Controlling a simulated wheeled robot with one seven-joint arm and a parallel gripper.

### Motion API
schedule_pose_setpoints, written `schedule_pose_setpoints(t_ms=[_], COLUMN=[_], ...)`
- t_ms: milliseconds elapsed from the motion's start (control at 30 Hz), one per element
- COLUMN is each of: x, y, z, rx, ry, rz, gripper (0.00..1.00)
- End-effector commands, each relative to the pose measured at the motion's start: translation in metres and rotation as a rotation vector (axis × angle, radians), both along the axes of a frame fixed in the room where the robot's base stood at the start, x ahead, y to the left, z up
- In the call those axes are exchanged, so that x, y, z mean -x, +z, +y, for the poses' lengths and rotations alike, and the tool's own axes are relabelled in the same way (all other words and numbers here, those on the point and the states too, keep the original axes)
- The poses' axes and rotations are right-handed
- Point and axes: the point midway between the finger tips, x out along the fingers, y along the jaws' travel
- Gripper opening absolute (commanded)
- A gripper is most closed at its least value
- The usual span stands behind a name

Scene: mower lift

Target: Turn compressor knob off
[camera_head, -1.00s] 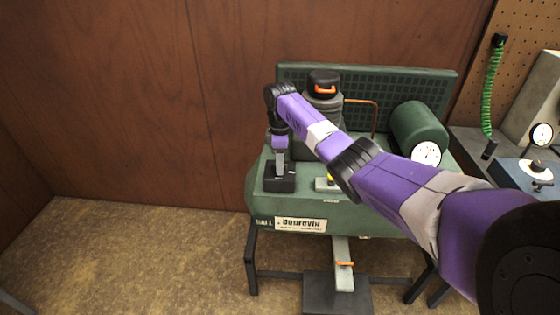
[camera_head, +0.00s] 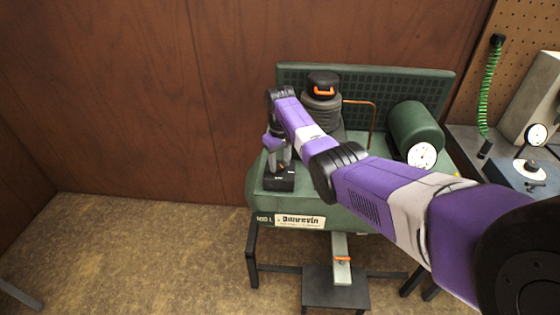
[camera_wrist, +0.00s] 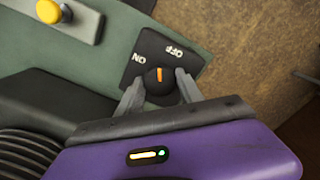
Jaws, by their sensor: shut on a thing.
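The compressor (camera_head: 330,208) is green and stands on a dark frame, with a nameplate on its front. Its switch box (camera_head: 279,183) is black and sits at the left of the top. In the wrist view the box (camera_wrist: 148,50) carries the words ON at left and OFF at upper right. The round black knob (camera_wrist: 160,76) has an orange mark pointing up in the picture, between the two words. My gripper (camera_wrist: 160,88) is shut on the knob, one finger on each side. In the head view my gripper (camera_head: 279,163) reaches down onto the box.
A yellow button (camera_wrist: 48,11) on a pale plate is near the box. A black-topped ribbed cylinder (camera_head: 322,97), a copper pipe (camera_head: 361,103) and a gauge (camera_head: 422,156) stand behind and right. Open floor (camera_head: 140,250) lies left. A workbench (camera_head: 470,140) is at right.

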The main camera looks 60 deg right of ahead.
Motion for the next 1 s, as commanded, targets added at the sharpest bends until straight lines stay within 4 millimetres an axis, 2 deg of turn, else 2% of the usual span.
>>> schedule_pose_setpoints(t_ms=[500,1000], x=[-0.0011,-0.0013], y=[0.0013,0.0014], z=[0.0002,-0.0002], rx=[0.0,0.002], ry=[-0.4,-0.521], rz=[-0.002,-0.002], gripper=[0.03,0.03])
